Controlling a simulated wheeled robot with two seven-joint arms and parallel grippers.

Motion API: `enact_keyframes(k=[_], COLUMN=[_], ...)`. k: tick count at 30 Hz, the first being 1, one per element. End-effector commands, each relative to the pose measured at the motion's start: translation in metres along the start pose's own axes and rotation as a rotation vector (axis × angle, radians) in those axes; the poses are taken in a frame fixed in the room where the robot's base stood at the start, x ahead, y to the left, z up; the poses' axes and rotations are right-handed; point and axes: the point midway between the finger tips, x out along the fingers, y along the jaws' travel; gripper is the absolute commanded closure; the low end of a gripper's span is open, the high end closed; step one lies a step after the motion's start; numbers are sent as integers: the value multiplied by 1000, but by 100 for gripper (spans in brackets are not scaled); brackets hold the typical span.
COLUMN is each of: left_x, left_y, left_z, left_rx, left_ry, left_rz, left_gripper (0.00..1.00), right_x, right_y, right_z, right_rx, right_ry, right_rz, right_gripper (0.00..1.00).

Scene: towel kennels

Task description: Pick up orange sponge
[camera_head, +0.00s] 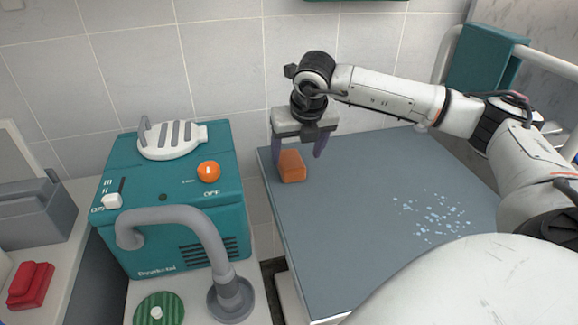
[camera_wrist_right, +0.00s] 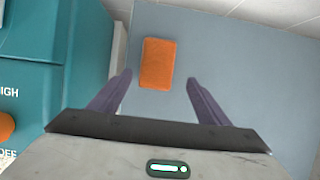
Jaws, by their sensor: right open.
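The orange sponge (camera_head: 292,166) lies on the grey-blue table top near its far left corner. In the right wrist view the sponge (camera_wrist_right: 157,63) is a plain orange block, ahead of the fingertips and roughly centred between them. My right gripper (camera_head: 298,154) is open and empty, pointing down at the sponge, with a purple finger on either side of it in the head view. In the right wrist view a gap shows between the right gripper (camera_wrist_right: 158,77) fingers and nothing is held. My left gripper is not in view.
A teal dryer box (camera_head: 170,240) with an orange knob and grey hose stands just left of the table (camera_head: 345,245). Light blue spots (camera_head: 435,215) mark the table's right part. A red block (camera_head: 31,285) and green round item (camera_head: 158,309) lie at left. A tiled wall is behind.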

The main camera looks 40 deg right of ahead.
Motion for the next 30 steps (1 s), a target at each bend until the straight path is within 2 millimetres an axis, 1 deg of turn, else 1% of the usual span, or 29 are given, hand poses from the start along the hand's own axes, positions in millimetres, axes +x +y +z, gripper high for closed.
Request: enact_keyframes(k=[5,9,12,15,21,22,26,27,29,30], left_x=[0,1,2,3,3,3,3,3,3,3], left_y=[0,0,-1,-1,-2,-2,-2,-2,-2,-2], left_z=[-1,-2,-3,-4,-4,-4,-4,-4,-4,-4], left_rx=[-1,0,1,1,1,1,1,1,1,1], left_ry=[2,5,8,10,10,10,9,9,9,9], left_rz=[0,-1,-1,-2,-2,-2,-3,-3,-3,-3], left_gripper=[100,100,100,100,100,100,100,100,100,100], right_x=[16,37,50,55,55,55,55,55,55,55], right_y=[3,8,6,6,6,6,6,6,6,6], right_z=[3,9,8,8,8,8,8,8,8,8], right_rx=[0,0,0,0,-1,-1,0,0,0,0], right_ry=[3,2,2,0,0,0,0,0,0,0], right_rz=[0,1,0,0,1,1,1,1,1,1], right_gripper=[30,30,30,30,30,31,53,60,70,73])
